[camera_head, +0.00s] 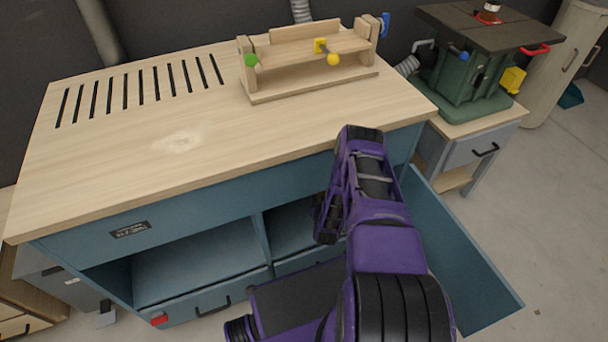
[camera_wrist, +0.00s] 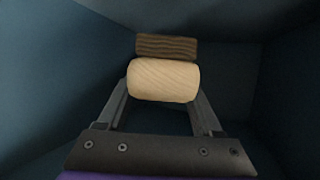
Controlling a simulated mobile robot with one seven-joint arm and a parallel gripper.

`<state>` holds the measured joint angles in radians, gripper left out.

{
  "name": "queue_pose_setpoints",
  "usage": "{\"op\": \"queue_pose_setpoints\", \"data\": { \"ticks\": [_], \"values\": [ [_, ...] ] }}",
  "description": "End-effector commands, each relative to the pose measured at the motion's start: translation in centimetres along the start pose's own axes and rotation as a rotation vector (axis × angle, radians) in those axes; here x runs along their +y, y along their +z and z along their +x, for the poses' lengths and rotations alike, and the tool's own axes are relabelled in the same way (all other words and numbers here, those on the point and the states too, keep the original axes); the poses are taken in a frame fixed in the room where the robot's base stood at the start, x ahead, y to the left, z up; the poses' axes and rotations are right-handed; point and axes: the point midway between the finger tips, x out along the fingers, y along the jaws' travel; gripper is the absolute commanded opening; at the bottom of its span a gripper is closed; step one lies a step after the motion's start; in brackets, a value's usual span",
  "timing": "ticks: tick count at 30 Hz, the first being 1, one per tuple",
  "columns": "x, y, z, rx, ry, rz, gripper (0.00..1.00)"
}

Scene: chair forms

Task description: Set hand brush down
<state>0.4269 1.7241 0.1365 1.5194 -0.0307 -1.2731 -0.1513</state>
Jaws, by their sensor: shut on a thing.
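The hand brush (camera_wrist: 163,82) shows in the wrist view as a pale wooden block with a dark brown, streaked part behind it. My gripper (camera_wrist: 160,97) is shut on the pale block, with one finger on each side. Dark blue-grey walls surround it, as inside a compartment. I cannot tell whether the brush touches a surface. In the head view my purple arm reaches to the front of the blue workbench cabinet (camera_head: 190,205), at its right open compartment (camera_head: 292,228). The brush is hidden there.
The pale wooden bench top (camera_head: 130,150) has slots and a wooden jig (camera_head: 315,60). The left compartment (camera_head: 200,262) looks empty. An open blue door (camera_head: 455,255) stands right of my arm. A green machine (camera_head: 465,85) stands beyond on a small cabinet.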

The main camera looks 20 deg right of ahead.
Motion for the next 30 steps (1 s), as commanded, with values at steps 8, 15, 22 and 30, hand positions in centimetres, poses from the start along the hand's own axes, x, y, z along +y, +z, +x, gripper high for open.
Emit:
{"op": "queue_pose_setpoints", "data": {
  "ticks": [8, 15, 22, 30],
  "values": [
    [0.0, 3.2, 1.2, 0.000, 0.002, 0.001, 0.04],
    [0.0, 5.8, 2.4, 0.001, 0.001, 0.000, 0.04],
    [0.0, 8.8, 3.6, 0.000, 0.001, 0.000, 0.04],
    [0.0, 9.2, 3.9, 0.002, 0.001, 0.000, 0.04]
  ]
}}
